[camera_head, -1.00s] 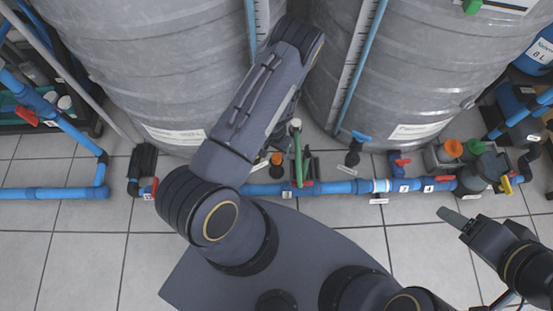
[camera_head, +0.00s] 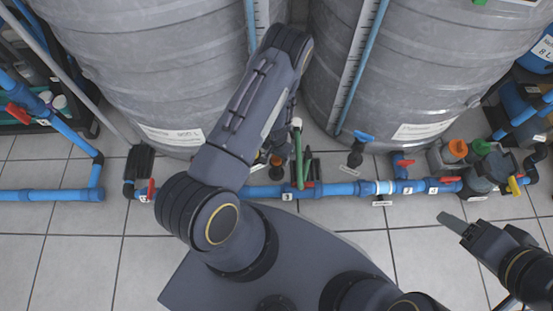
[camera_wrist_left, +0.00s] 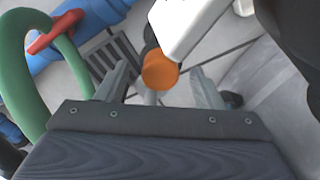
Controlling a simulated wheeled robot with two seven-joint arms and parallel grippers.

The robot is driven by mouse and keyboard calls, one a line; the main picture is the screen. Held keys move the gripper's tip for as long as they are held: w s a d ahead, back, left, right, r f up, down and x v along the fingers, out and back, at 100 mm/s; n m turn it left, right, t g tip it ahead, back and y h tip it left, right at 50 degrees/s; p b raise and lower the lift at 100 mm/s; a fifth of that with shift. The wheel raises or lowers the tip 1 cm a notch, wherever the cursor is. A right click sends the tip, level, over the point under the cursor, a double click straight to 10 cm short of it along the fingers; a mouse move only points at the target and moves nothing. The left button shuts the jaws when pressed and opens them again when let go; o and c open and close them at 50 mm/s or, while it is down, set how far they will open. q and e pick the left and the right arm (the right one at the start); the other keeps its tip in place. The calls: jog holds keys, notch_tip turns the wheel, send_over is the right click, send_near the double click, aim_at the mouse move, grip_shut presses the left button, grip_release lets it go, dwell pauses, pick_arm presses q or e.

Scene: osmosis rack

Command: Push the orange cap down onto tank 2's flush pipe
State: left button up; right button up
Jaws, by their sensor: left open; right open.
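I cannot tell how far the cap is seated. In the head view the cap (camera_head: 276,160) shows small beside my left forearm. My left gripper (camera_wrist_left: 160,86) is open, with one finger on each side of the cap in the picture and no clear contact. In the head view my own arm mostly hides this gripper. My right gripper (camera_head: 450,221) hangs over the floor at the right, away from the cap; its fingers look close together.
A green hose (camera_wrist_left: 22,70) and a blue pipe with a red valve handle (camera_wrist_left: 55,32) lie left of the left gripper. A white part (camera_wrist_left: 183,25) stands close behind the cap. Two large grey tanks (camera_head: 165,60) (camera_head: 425,65) stand behind. Tiled floor (camera_head: 75,260) is free at the front left.

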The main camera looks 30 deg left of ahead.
pick_arm(q)
jog(key=shift+c, duration=0.4)
jog(key=c, duration=0.9)
jog(key=shift+c, duration=0.2)
jog(key=shift+r, duration=0.1)
